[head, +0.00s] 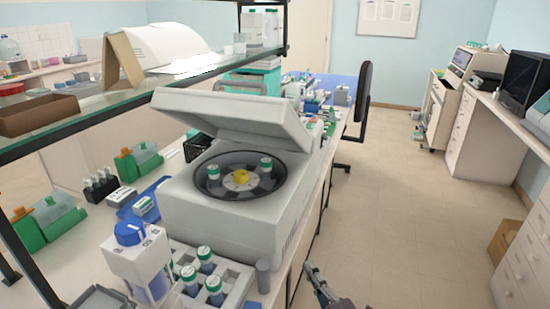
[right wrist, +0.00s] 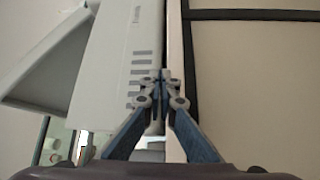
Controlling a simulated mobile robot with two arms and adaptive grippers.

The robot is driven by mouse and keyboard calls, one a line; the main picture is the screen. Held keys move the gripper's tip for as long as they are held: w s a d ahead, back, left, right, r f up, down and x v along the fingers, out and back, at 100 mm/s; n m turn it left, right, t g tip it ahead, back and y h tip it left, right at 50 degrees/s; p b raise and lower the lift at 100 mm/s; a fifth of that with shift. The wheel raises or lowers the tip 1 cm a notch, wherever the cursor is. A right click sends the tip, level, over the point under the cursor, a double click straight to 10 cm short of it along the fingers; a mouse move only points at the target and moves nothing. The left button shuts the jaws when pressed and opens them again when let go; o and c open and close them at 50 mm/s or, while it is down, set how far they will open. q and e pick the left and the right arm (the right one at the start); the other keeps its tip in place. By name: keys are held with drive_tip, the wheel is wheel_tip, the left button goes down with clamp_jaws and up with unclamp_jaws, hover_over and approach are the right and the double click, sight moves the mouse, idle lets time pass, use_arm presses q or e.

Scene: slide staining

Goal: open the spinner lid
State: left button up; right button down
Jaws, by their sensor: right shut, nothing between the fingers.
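The spinner (head: 235,205) is a light grey box-shaped centrifuge on the bench. Its lid (head: 235,115) is raised and tilted up at the back, so the round dark rotor (head: 240,188) with a yellow hub and two green-capped tubes shows. My right gripper (head: 309,266) is beside the bench's right edge, in front of and to the right of the spinner, apart from it. In the right wrist view its fingers (right wrist: 160,75) are together and empty, with the spinner's vented side wall (right wrist: 125,60) to their left. My left gripper is not in view.
In front of the spinner stand a white rack (head: 238,285) with several green-capped tubes and a blue-capped bottle (head: 140,260). A glass shelf (head: 100,110) runs above the bench at left. The floor (head: 410,200) to the right is open.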

drive_tip(key=s+a+r+n+t+y+b, duration=0.1)
drive_tip(key=s+a+r+n+y, duration=0.15)
drive_tip(key=r+n, duration=0.45)
drive_tip(key=s+a+r+n+y, duration=0.1)
drive_tip(key=s+r+n+y, duration=0.2)
drive_tip(key=r, duration=0.8)
drive_tip(key=s+a+r+n+t+y+b, duration=0.15)
drive_tip(key=r+n+y, duration=0.25)
drive_tip(key=r, duration=0.5)
drive_tip(key=d+r+p+x, duration=0.1)
drive_tip(key=p+x, duration=0.6)
drive_tip(key=x, duration=0.5)
drive_tip(key=shift+w+d, duration=0.2)
drive_tip(key=shift+d, duration=0.05)
drive_tip(key=shift+r+g, duration=0.2)
drive_tip(key=shift+g, duration=0.05)
